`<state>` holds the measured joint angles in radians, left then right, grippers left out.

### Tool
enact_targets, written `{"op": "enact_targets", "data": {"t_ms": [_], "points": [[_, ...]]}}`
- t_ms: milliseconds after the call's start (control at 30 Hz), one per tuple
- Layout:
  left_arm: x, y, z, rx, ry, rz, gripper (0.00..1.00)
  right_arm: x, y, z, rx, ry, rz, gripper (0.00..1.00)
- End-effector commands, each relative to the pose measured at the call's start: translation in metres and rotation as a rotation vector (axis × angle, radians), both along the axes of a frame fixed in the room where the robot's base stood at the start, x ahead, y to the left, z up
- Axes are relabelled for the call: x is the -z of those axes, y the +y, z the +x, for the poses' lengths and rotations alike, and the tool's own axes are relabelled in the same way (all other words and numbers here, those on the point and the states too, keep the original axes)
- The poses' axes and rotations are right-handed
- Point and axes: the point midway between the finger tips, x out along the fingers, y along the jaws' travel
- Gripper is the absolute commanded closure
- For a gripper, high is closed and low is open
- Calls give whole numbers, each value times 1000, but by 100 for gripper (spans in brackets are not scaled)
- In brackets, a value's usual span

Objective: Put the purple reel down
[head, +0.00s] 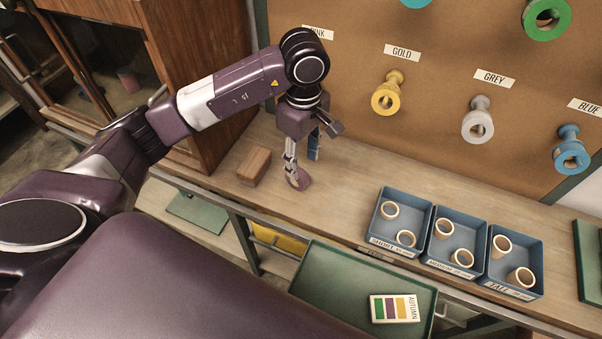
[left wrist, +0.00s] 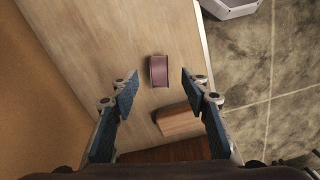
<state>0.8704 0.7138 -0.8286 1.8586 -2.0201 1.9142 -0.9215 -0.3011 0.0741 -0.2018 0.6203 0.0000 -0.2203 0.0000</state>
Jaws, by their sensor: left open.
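The purple reel (head: 301,182) stands on the wooden bench top, close to the bench's front edge. In the left wrist view the reel (left wrist: 159,72) shows between the two fingertips, with a clear gap on each side. My left gripper (head: 303,165) points down over it from above. Its blue-padded fingers (left wrist: 160,78) are spread open and hold nothing. In the head view a finger hides part of the reel. My right gripper is in neither view.
A wooden block (head: 254,166) lies on the bench left of the reel, near the cabinet (head: 190,60). The pegboard (head: 360,130) with yellow, grey and blue reels stands behind. Blue trays of rings (head: 462,272) sit right. A green tray (head: 350,277) with a colour card (head: 395,308) is in front.

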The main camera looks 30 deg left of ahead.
Motion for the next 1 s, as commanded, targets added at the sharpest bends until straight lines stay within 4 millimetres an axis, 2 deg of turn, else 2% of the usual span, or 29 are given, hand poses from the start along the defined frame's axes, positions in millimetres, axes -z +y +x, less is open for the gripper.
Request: {"op": "enact_targets", "data": {"t_ms": [300,433,600,867,1000], "points": [[32,0,-1,-2,5,0,58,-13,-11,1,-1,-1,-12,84],[51,1,0,-2,6,-1,58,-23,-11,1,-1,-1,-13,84],[72,1,1,-1,2,-2,58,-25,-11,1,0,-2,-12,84],[75,1,2,-1,-1,0,58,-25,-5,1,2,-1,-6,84],[75,1,2,-1,-1,0,72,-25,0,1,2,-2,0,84]]}}
